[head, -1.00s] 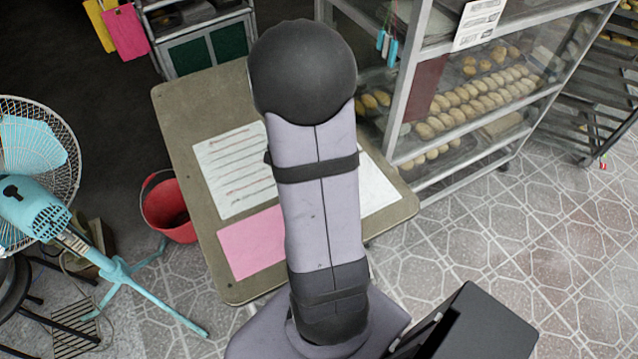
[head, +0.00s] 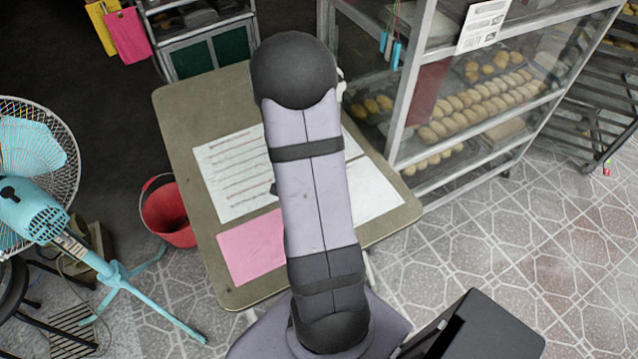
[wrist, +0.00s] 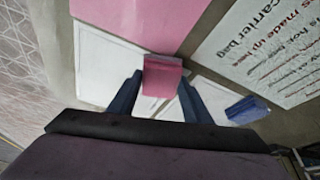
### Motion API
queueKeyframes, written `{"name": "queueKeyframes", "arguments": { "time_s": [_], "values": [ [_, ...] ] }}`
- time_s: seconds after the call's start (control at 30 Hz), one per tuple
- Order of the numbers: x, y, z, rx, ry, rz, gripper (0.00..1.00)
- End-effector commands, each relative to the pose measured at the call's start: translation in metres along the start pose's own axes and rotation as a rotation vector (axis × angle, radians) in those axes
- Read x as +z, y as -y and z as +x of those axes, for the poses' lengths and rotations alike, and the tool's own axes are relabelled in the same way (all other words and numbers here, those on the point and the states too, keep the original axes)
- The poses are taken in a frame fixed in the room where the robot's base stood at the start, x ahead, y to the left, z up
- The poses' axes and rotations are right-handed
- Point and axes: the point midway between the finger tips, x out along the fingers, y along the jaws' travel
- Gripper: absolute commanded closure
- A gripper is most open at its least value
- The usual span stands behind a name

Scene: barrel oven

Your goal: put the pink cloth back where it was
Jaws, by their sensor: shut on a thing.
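In the wrist view, the pink cloth (wrist: 163,72) is a small folded-looking piece between the two dark blue fingers of my gripper (wrist: 160,84). The gripper is shut on it. The cloth appears over the sheets on the table; I cannot tell how high it is or whether it touches them. In the head view, my arm hides the gripper and the held cloth.
A flat pink sheet (head: 251,247), a printed white sheet (head: 236,171) and plain white sheets (head: 375,195) lie on the table (head: 197,112). A blue item (wrist: 247,108) lies right of the gripper. A glass bread cabinet (head: 402,110) stands right; a red bucket (head: 168,212) and fan (head: 35,212) stand left.

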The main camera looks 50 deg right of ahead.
Motion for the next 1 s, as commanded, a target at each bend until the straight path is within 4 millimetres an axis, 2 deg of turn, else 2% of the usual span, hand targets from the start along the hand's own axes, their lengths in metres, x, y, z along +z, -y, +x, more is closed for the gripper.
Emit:
{"name": "queueKeyframes", "arguments": {
  "time_s": [0.5,0.53,0.6,1.0],
  "values": [
    [0.0022,0.0004,0.0058,-0.001,-0.001,0.001,0.76],
    [0.0017,0.0003,0.0045,-0.001,-0.001,0.0,0.48],
    [0.0016,0.0002,0.0042,-0.001,0.0,0.0,0.37],
    [0.0006,0.0001,0.0015,0.0,0.0,0.001,0.37]
  ]
}}
